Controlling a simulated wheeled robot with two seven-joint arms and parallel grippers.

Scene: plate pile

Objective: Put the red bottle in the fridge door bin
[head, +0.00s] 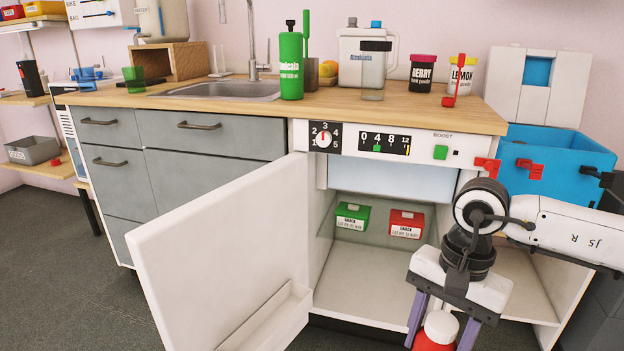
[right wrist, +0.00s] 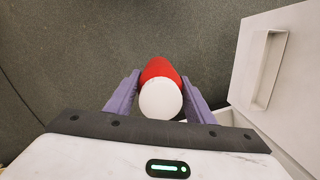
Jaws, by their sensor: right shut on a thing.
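The red bottle (head: 434,332) with a white cap is held upright between the purple fingers of my right gripper (head: 439,318), low in front of the fridge opening. The right wrist view shows the red bottle (right wrist: 161,72) from its cap end, with the gripper (right wrist: 160,95) shut on it. The fridge door (head: 215,250) stands wide open to the left. Its door bin (head: 270,318) is low on the inner face and looks empty. The bin (right wrist: 268,68) is also in the right wrist view, to the right of the bottle and apart from it. My left gripper is not in view.
Inside the fridge (head: 365,280), a green box (head: 352,216) and a red box (head: 406,224) stand on a shelf. The wooden counter (head: 330,103) above carries a green bottle (head: 291,65), jars and a jug. A blue crate (head: 560,150) is at the right. Grey floor is clear around the bottle.

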